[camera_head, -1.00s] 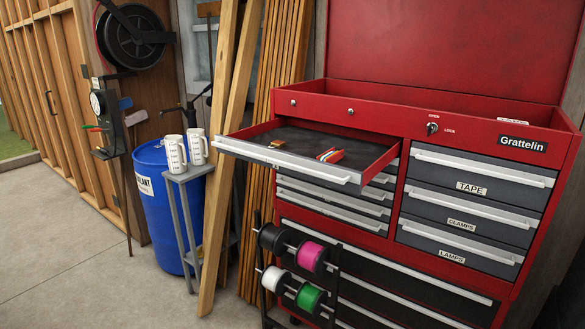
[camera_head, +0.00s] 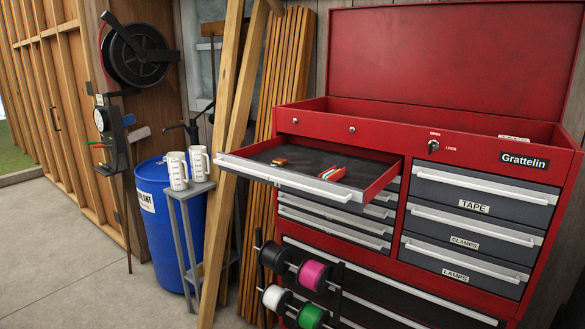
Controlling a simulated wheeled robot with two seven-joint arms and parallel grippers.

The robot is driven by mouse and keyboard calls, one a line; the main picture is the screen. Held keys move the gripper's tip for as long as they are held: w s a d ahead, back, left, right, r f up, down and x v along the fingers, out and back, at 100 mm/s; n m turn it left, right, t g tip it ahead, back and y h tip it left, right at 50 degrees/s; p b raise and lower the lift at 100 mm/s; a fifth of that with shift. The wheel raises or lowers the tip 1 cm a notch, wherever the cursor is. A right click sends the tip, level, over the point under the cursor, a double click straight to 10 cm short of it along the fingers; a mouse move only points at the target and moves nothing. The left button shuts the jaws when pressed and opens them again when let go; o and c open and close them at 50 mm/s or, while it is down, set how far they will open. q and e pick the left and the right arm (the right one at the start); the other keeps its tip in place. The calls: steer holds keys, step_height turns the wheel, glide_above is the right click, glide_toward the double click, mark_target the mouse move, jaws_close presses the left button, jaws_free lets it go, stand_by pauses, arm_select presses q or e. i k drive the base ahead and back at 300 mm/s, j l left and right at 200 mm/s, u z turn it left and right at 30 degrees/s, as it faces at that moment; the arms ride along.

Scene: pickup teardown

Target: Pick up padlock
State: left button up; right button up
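An open drawer (camera_head: 302,196) sticks out at the upper left of a red tool chest. A small brownish-gold item (camera_head: 279,162) lies toward the back left of it. It may be the padlock, but it is too small to tell. A red item with coloured stripes (camera_head: 332,173) lies to its right, toward the front. No other thing that looks like a padlock shows. Neither of my grippers is in view.
The red tool chest (camera_head: 405,139) has several shut labelled drawers. A spool rack (camera_head: 335,296) stands before it. Two white mugs (camera_head: 177,171) stand on a grey stand (camera_head: 205,187) by a blue barrel (camera_head: 150,217). Planks lean behind. The floor at left is clear.

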mark_target(279, 162)
steer(key=i+l+u, duration=0.1)
steer(key=i, duration=0.4)
steer(key=i+l+u, duration=0.1)
steer(key=i, duration=0.45)
steer(key=i+l+u, duration=0.1)
steer(key=i+l, duration=0.15)
steer(key=i, duration=0.25)
